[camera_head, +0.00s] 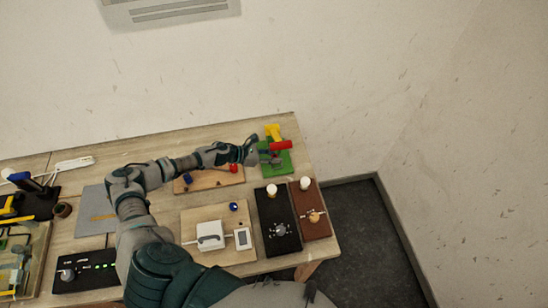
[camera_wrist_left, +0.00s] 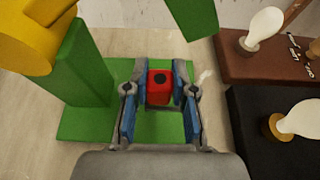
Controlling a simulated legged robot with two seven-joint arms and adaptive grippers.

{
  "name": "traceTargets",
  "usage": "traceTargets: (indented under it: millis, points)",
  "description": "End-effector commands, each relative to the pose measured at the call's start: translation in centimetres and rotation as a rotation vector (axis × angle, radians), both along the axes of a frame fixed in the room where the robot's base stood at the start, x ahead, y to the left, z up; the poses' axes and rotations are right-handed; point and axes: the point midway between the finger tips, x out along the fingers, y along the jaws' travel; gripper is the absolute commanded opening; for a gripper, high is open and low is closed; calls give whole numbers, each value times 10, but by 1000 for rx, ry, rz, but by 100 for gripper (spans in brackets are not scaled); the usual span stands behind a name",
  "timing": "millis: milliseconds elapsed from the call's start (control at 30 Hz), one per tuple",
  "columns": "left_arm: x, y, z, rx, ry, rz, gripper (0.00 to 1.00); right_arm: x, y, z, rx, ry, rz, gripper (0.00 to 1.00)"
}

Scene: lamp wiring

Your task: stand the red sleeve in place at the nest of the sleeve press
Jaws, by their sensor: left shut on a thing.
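The sleeve press is a green stand (camera_head: 284,167) with a yellow part (camera_head: 273,132), at the far right of the table. My left gripper (camera_head: 264,153) reaches in over the press from the left and is shut on the red sleeve (camera_head: 281,145). In the left wrist view the red sleeve (camera_wrist_left: 159,88) sits between the blue finger pads, with a dark hole in its near face, over the green base. I cannot tell whether it touches the nest.
A black board (camera_head: 279,235) and a brown board (camera_head: 316,225) with white bulbs lie in front of the press. A wooden board (camera_head: 226,180) lies under my forearm. A white box (camera_head: 210,236) stands nearer. The wall is behind the table.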

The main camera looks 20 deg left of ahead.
Motion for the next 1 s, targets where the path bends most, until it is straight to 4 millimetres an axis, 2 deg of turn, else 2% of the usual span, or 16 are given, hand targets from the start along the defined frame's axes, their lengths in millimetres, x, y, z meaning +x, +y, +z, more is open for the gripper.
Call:
traceTargets:
  millis: [100,300,333,400,433,767,867,1000]
  points:
    - [0,-3,-13,2,1,0,0,0,2,0,2,0,0,40]
    - [-1,-4,-18,3,4,-3,0,0,0,0,1,0,1,40]
    - [-1,-4,-18,3,3,-2,27,0,-1,0,0,0,2,40]
    - [-1,-2,-17,1,3,-2,45,0,-3,0,-3,0,3,40]
    - [0,-2,-17,1,3,-2,50,0,-4,0,-4,0,3,40]
    - [-2,2,-16,-1,1,0,50,0,-11,0,-12,0,6,40]
    - [-7,10,-12,-1,0,0,50,0,-9,-2,-10,0,5,40]
    - [-22,30,-4,3,1,2,50,-1,-1,-8,0,1,2,40]
